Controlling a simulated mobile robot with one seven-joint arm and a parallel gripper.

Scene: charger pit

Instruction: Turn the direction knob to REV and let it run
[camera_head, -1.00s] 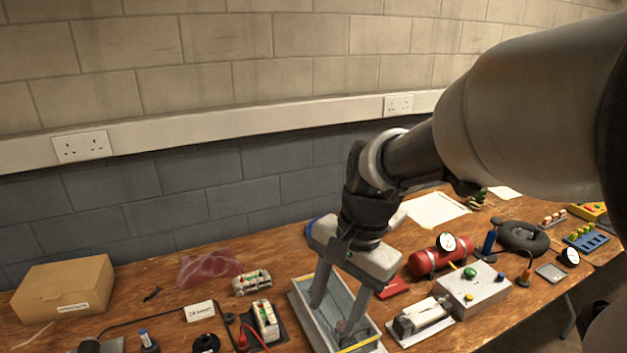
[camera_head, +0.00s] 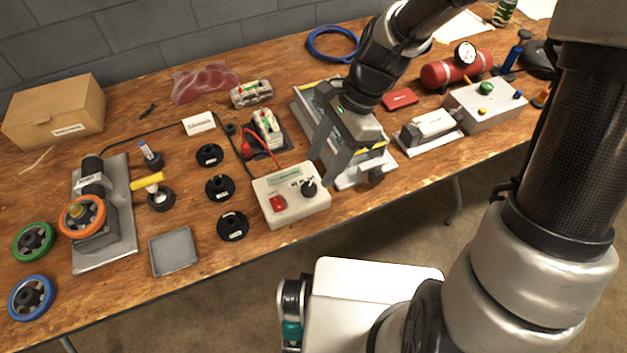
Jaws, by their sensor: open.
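The control box (camera_head: 290,208), pale and low, sits near the front edge of the table. It has a red switch (camera_head: 278,203) at left, a green label on top and a black direction knob (camera_head: 308,188) at right. I cannot read the markings by the knob. My gripper (camera_head: 321,172) is open and empty, pointing down at the right side of the box, its fingertips close to the knob. I cannot tell whether they touch the box. A motor unit with an orange wheel (camera_head: 83,216) stands on a grey plate (camera_head: 118,240) at the left.
A grey framed tray (camera_head: 309,101) lies behind my gripper. Black round discs (camera_head: 220,188) and an empty grey dish (camera_head: 173,251) lie left of the box. A red lead (camera_head: 262,153) runs behind it. A white clamp unit (camera_head: 430,127) stands to the right.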

